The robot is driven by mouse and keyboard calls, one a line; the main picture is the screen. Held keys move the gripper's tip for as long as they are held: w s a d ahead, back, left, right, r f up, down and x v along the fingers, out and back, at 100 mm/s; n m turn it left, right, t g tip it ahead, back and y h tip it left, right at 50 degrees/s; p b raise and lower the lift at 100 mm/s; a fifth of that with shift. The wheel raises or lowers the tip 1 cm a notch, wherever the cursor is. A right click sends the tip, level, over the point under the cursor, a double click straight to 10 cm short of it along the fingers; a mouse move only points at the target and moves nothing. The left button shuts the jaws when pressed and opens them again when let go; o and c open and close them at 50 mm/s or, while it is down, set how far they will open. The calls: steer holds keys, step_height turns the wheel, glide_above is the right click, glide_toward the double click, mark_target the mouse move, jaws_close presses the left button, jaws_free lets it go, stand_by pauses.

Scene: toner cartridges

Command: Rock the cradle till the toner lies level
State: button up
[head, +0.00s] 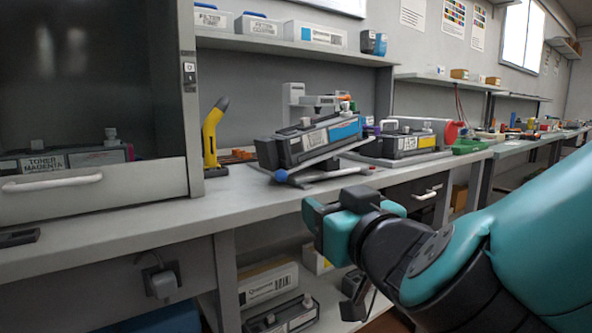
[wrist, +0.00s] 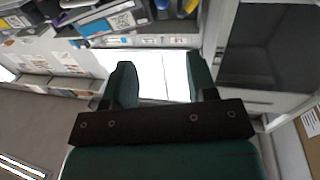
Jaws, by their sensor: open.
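A dark toner cartridge (head: 312,140) with a cyan label lies in a cradle (head: 325,155) on the bench in the head view. Cradle and cartridge tilt together, left end low and right end raised. A blue knob (head: 281,176) shows at the cradle's low left end. My gripper (head: 318,222) is in front of the bench edge, below and apart from the cradle. In the wrist view my gripper (wrist: 160,78) has its fingers wide apart with nothing between them. Part of a cartridge (wrist: 112,22) shows at the top left there.
A second cartridge with a yellow label (head: 408,143) sits right of the cradle. A yellow tool (head: 213,135) stands to the left, beside a glass-fronted cabinet (head: 90,90). A shelf (head: 300,47) with boxes hangs above.

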steer(key=p, duration=1.5)
glide_toward(284, 178)
steer(key=shift+m, duration=0.3)
steer(key=x, duration=0.9)
steer(key=shift+r, duration=0.2)
steer(key=shift+w+a+f, duration=0.1)
steer(key=shift+w+f, duration=0.05)
steer(key=shift+w, duration=0.2)
steer(key=shift+c, duration=0.4)
